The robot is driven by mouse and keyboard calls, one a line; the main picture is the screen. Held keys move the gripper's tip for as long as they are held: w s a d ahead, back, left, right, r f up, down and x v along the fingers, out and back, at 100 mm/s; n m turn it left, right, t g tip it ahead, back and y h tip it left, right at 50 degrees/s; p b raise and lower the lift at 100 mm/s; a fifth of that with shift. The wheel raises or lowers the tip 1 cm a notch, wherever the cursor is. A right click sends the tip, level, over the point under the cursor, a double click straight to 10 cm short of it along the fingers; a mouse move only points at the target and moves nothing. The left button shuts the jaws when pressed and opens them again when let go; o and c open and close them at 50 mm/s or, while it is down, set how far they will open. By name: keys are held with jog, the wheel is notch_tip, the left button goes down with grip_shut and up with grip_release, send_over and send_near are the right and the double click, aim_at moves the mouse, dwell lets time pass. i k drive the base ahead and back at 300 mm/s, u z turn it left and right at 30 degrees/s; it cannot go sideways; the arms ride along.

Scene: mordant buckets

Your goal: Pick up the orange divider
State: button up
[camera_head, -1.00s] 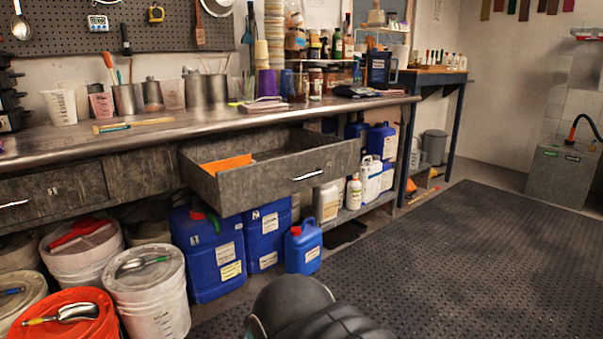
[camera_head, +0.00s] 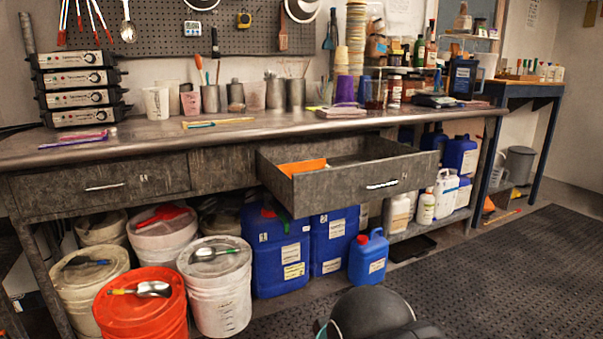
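The orange divider (camera_head: 302,167) stands inside the open drawer (camera_head: 365,186) under the workbench, near its left end. Only its upper part shows above the drawer's front wall; its lower part is hidden. A dark rounded part of my arm shows at the bottom middle of the view, well below and in front of the drawer. My gripper's fingers are not in view.
The workbench (camera_head: 160,134) runs above the drawer. Blue jugs (camera_head: 276,250), white buckets (camera_head: 217,285) and an orange-lidded bucket (camera_head: 140,303) stand on the floor below and left of the drawer. The black floor mat (camera_head: 500,280) at right is clear.

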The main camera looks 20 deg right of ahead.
aim_at(291, 168)
jog(key=u, duration=0.55)
jog(key=i, duration=0.55)
jog(key=z, duration=1.4)
